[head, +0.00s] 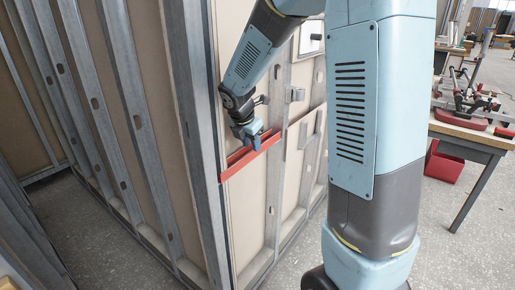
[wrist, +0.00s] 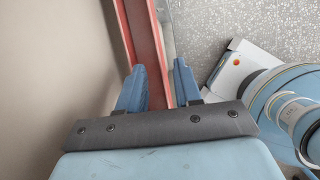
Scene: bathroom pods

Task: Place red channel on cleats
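The red channel (head: 251,157) is a long, thin bar at the outer face of the framed wall panel in the head view. It slants up from the corner stud towards the right. My gripper (head: 250,143) is over its middle, with the blue fingers down around it. I cannot make out the cleats clearly; the channel and gripper cover part of the wall there. I cannot tell whether the channel rests on anything.
The framed wall (head: 245,215) with metal studs stands close beside the channel. Small grey brackets (head: 294,94) show on it further right. A workbench (head: 470,135) with tools stands at the right, with a red bin (head: 443,166) under it. Speckled floor (head: 425,225) is open before the bench.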

